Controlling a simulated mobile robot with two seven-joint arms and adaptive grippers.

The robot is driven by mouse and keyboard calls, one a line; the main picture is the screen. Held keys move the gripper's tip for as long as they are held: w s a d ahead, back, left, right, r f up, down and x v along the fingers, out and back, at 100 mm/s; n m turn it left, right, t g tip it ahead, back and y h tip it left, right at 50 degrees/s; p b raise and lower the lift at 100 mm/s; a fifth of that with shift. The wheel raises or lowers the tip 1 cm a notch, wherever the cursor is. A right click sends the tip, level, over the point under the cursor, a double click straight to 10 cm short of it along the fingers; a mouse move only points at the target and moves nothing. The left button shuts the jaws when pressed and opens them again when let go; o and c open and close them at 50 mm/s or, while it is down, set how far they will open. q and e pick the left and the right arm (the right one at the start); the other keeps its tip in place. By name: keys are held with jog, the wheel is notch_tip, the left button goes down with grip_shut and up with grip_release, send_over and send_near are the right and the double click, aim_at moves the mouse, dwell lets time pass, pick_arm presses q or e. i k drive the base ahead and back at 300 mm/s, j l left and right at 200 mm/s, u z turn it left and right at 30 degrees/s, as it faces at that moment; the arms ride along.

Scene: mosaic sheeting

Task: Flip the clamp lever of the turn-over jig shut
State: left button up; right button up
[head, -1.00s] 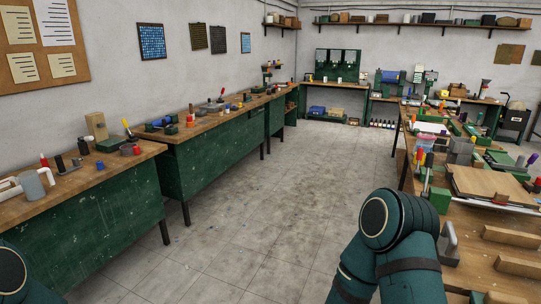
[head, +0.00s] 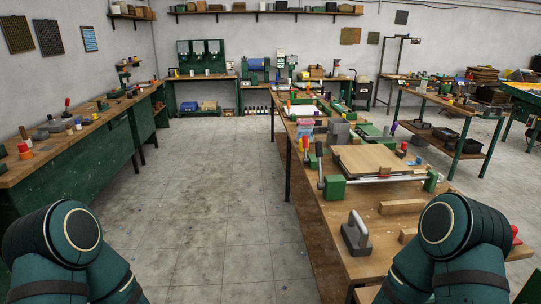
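What looks like the turn-over jig stands on the wooden bench to the right. It has a flat wooden board (head: 368,158) between a green block (head: 334,187) on the left and a smaller green block (head: 431,180) on the right, with a pale bar along its front. Only upper parts of my two arms show at the bottom corners; both grippers are out of view.
A grey block with a handle (head: 356,234) and loose wooden bars (head: 401,206) lie on the near bench top. Clear floor (head: 210,215) runs left of this bench. Another bench (head: 75,131) lines the left wall. A shelved table (head: 449,105) stands behind right.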

aim_at(305, 161)
jog(key=i+j+z, duration=0.25)
jog(key=i+z, duration=0.15)
jog(key=i+j, duration=0.35)
jog(key=i, duration=0.25)
jog(key=i+j+z, duration=0.1)
jog(key=i+j, duration=0.25)
jog(key=i, duration=0.3)
jog(key=i+j, duration=0.4)
jog(key=i, duration=0.2)
jog(key=i+j+z, duration=0.1)
jog(key=i+j, duration=0.3)
jog(key=i, duration=0.2)
jog(key=i+j, duration=0.45)
jog(key=i, duration=0.15)
